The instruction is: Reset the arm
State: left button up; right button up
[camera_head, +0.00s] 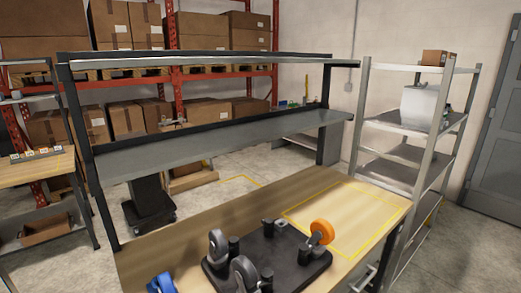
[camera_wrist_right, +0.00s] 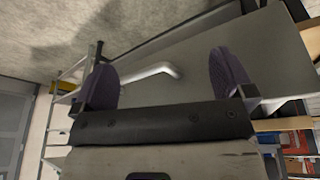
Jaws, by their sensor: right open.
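My right gripper (camera_wrist_right: 165,78) shows in the right wrist view, its two purple-padded fingers spread wide apart. A pale bent bar shows between and beyond the fingers, against a grey panel; I cannot tell whether it is close to them. Nothing is seen held. Neither gripper shows in the head view, and my left gripper is in no view.
A wooden workbench (camera_head: 186,236) carries a black base (camera_head: 290,262) with several grey wheels and an orange wheel (camera_head: 321,232). The yellow-outlined area at right is clear. Grey shelves (camera_head: 215,146) overhang the bench; a metal rack (camera_head: 405,155) stands right.

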notch_tip(320, 180, up, 34)
jog(key=p, duration=3.1)
jog(key=shift+p, duration=0.35)
jog(key=shift+s+d, duration=0.1)
jog(key=shift+c, duration=0.2)
